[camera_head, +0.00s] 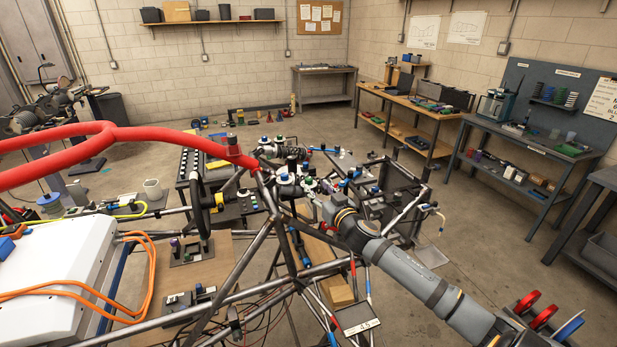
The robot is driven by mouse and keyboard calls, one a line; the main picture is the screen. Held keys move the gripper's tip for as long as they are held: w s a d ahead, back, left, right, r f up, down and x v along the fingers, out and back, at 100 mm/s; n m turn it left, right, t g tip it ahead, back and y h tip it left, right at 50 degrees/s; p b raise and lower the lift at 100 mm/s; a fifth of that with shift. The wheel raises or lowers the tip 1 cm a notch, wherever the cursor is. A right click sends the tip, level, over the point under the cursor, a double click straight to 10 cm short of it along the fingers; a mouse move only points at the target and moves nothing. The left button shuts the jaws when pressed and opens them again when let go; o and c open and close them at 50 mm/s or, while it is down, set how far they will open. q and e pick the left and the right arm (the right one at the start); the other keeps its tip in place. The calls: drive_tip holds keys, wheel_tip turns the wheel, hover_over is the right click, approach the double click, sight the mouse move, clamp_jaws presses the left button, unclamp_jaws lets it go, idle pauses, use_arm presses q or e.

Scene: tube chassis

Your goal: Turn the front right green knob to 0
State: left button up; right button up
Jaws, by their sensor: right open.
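My right arm comes in from the lower right and reaches to the middle of the tube chassis (262,232). My right gripper (316,198) is open at its end, small in the view and beside a cluster of fittings. A small green-topped knob (310,183) shows just above the gripper. I cannot tell whether the fingers touch it or are apart from it, and its setting is too small to read. A second small green spot (243,192) shows further left on a dark panel. My left gripper is not in view.
A red padded tube (110,135) crosses the left side above a white box (55,290) with orange cables (150,270). Dark tubes and wires crowd below the gripper. Red and blue discs (540,315) stand at lower right. Workbenches (535,150) line the right wall; open floor lies between.

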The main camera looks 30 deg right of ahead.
sight(310, 181)
drive_tip(key=w+p, duration=0.1)
drive_tip(key=w, duration=0.1)
drive_tip(key=w+r+p, duration=0.1)
drive_tip(key=w+p, duration=0.1)
drive_tip(key=shift+w, duration=0.25)
drive_tip(key=shift+w+d+f+p, duration=0.1)
drive_tip(key=shift+w+f+p, duration=0.15)
drive_tip(key=shift+w, duration=0.2)
drive_tip(key=shift+w+d+f+p, duration=0.1)
drive_tip(key=shift+w+p, duration=0.25)
drive_tip(key=shift+w, duration=0.05)
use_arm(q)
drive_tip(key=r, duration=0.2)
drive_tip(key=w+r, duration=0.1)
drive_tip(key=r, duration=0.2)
use_arm(e)
drive_tip(key=c, duration=0.4)
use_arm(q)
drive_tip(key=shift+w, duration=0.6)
use_arm(e)
clamp_jaws()
